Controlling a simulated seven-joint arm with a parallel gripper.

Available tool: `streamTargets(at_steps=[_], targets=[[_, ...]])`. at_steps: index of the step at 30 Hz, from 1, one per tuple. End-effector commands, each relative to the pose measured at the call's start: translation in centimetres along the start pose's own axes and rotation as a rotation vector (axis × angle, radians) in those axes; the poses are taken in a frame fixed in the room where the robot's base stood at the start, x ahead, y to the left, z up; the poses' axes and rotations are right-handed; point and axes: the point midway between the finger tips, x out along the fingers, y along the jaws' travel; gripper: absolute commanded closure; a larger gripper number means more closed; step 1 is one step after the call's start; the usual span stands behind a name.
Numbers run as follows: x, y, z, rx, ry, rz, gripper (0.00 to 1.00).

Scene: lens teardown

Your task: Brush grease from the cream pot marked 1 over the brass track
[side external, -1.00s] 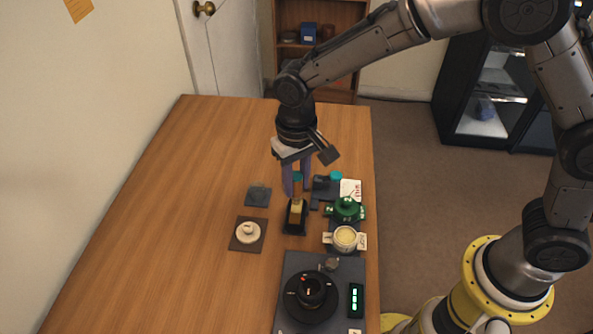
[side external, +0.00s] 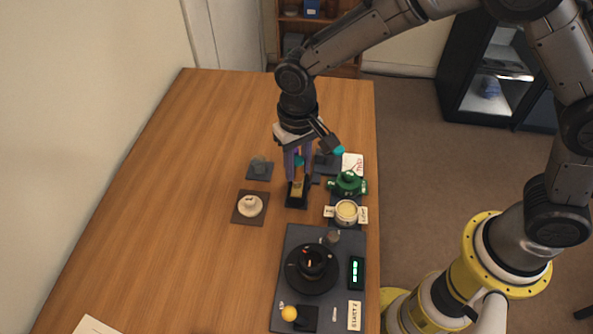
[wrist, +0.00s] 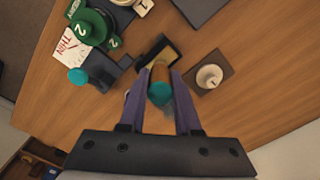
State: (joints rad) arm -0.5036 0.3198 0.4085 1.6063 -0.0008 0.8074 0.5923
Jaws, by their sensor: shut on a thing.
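My gripper (side external: 298,178) is shut on a brush with a teal end (wrist: 159,93); its fingers stand on both sides of it in the wrist view (wrist: 160,72). The brush is over the brass track (side external: 297,188), which sits in a black holder (side external: 296,203). The holder also shows in the wrist view (wrist: 153,45). The bristles are hidden, so I cannot tell whether they touch the brass. The cream pot (side external: 346,211), with pale tabs on both sides, stands to the right of the holder. Its number is too small to read in the side view.
A green pot marked 2 (wrist: 93,27) stands near a white card (wrist: 72,47). A dark rack (wrist: 103,70) with another teal-ended item (wrist: 77,76) is close by. A white knob-like part (side external: 250,205) lies on a brown mat. A dark device (side external: 310,268) is in front. The table's left is clear.

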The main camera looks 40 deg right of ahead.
Motion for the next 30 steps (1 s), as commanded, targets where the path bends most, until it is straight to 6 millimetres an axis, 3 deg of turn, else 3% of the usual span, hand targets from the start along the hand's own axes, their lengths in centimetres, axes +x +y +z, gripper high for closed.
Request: streamTargets(at_steps=[4,6,24,30], targets=[[-0.4,0.6,-0.7,0.000,0.001,-0.001,1.00],[-2.1,0.5,-0.8,0.000,0.006,-0.003,1.00],[-7.2,0.5,-0.7,0.000,0.003,-0.002,1.00],[-8.1,0.6,-0.6,0.000,0.001,0.000,1.00]])
